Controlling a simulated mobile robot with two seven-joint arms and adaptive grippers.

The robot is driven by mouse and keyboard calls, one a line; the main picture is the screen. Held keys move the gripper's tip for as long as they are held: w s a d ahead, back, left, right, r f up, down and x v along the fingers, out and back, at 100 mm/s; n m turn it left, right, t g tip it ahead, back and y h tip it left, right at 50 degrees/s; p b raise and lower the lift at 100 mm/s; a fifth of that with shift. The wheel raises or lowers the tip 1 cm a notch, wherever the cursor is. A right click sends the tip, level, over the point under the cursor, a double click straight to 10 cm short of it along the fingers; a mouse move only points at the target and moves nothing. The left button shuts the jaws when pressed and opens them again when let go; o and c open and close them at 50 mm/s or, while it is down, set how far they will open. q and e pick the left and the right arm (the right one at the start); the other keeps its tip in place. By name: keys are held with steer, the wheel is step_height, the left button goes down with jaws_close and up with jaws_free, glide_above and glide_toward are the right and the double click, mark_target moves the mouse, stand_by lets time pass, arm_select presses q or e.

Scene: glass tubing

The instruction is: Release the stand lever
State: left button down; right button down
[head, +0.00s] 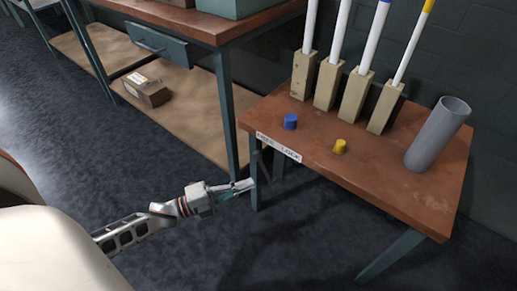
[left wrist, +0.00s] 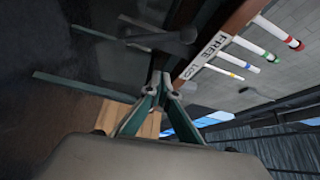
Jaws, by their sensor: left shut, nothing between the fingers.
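The stand (head: 405,200) is a small brown-topped table with teal legs. A white label reading "FREE LOCK" (head: 278,147) is on its front edge, and it also shows in the left wrist view (left wrist: 207,55). A dark bar that looks like the lever (head: 264,166) hangs under the label's left, FREE end. In the left wrist view a dark grey arm with a rounded end (left wrist: 160,40) lies ahead of the fingers. My left gripper (head: 251,184) is shut and empty, close to the stand's front leg below the label. It also shows in the left wrist view (left wrist: 164,82). Contact cannot be told.
Several wooden blocks (head: 328,82) holding white tubes stand at the back of the stand. A blue cap (head: 290,121), a yellow cap (head: 340,146) and a grey cylinder (head: 438,134) are on top. A workbench (head: 200,22) with a lower shelf and cardboard box (head: 146,91) stands left.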

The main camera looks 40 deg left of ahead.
arm_select(q)
steer(key=shift+f+v, duration=0.2)
steer(key=shift+v, duration=1.4)
steer(key=shift+d, duration=0.15)
